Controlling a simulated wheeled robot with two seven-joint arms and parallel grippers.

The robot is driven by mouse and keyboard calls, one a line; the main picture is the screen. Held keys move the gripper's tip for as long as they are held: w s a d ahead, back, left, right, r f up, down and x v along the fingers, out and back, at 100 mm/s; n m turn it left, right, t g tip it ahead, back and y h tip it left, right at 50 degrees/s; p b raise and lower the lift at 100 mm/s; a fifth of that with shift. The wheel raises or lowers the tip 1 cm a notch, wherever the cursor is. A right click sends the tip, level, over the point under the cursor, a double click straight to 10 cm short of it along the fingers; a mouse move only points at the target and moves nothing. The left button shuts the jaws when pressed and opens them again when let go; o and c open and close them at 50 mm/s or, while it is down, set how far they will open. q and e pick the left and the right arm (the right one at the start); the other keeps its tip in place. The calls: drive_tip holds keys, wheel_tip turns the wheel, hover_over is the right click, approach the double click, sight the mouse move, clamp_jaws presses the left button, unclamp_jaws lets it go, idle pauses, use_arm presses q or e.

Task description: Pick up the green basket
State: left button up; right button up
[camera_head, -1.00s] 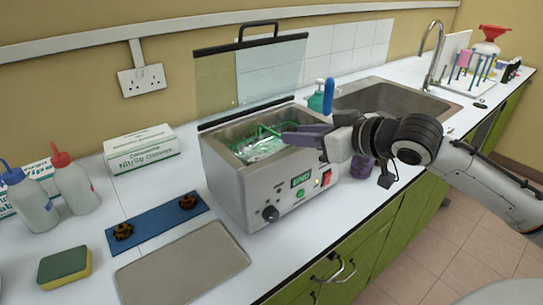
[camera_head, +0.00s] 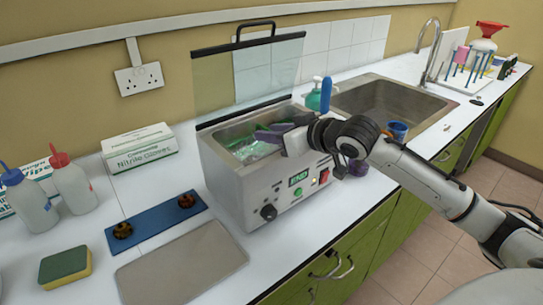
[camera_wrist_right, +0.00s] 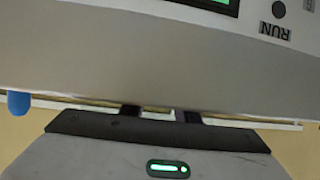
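The green basket (camera_head: 246,154) sits inside the open metal bath (camera_head: 262,188); its lower part shows at the left of the opening. Its raised green handle is now mostly hidden by my right gripper. My right gripper (camera_head: 268,134), with purple fingers, reaches in from the right over the bath's opening, at the handle. The fingers look apart, but whether they touch the handle is hidden. In the right wrist view, the bath's front (camera_wrist_right: 150,55) fills the upper part and the fingers (camera_wrist_right: 160,115) are mostly hidden behind it. My left gripper is not in view.
A clear lid (camera_head: 250,75) stands raised behind the bath. A green bottle (camera_head: 314,97) and sink (camera_head: 395,105) are to the right. A blue holder (camera_head: 155,222), grey tray (camera_head: 185,268), sponge (camera_head: 65,265), glove box (camera_head: 138,148) and wash bottles (camera_head: 75,185) are left.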

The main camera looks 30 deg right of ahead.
drive_tip(key=shift+c, duration=0.4)
clamp_jaws()
drive_tip(key=shift+r, duration=0.1)
idle(1.0)
